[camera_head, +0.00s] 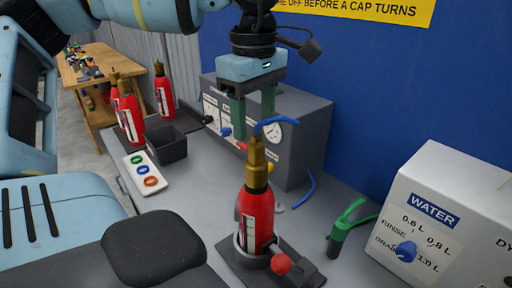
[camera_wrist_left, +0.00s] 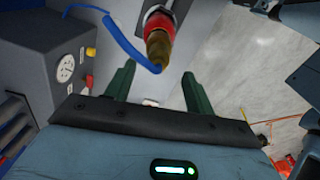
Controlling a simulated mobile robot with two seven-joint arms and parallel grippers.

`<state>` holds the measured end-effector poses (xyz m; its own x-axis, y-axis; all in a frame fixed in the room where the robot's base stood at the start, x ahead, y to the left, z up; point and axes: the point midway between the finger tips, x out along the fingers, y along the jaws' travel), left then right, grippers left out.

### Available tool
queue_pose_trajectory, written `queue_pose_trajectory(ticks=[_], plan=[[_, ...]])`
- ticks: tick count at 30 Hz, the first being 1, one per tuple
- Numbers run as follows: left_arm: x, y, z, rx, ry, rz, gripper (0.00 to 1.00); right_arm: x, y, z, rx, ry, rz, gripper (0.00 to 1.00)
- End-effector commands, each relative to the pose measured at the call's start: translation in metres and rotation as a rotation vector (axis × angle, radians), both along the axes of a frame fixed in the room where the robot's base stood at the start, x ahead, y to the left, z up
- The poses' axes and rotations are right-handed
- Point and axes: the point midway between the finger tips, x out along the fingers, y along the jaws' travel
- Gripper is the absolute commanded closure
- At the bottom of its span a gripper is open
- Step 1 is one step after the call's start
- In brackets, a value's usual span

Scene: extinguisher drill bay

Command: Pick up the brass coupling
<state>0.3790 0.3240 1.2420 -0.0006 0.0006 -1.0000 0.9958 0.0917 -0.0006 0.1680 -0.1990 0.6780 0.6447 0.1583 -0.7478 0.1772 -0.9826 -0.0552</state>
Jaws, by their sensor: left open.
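The brass coupling (camera_head: 257,158) is the brass piece on top of a red extinguisher (camera_head: 257,215), which stands upright in a dark holder on the grey bench. A blue hose (camera_head: 277,122) curves off near its tip. My left gripper (camera_head: 254,128) is open, pointing down just above the coupling, with nothing held. In the left wrist view the coupling (camera_wrist_left: 158,47) appears beyond the gap between the open fingers (camera_wrist_left: 158,75); I cannot tell whether the fingers touch it. My right gripper is not in view.
A grey gauge box (camera_head: 305,145) stands close behind. A white water unit (camera_head: 455,215) and a green nozzle (camera_head: 342,230) are to the right. At left are a black bin (camera_head: 165,147), a button panel (camera_head: 147,174) and several other extinguishers (camera_head: 130,115). A red knob (camera_head: 281,264) is in front.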

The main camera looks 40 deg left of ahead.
Motion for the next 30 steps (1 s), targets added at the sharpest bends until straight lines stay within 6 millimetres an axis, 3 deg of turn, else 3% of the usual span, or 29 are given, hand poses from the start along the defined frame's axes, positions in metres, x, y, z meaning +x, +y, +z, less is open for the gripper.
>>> queue_pose_trajectory(ticks=[14,23,30], plan=[[0.003,-0.002,-0.047,0.0,0.0,0.001,0.46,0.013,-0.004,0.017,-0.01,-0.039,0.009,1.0],[0.003,-0.002,-0.052,-0.001,0.0,0.001,0.46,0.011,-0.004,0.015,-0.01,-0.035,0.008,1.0],[0.003,-0.002,-0.051,-0.001,0.0,0.001,0.77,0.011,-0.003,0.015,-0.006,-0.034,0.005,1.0]])
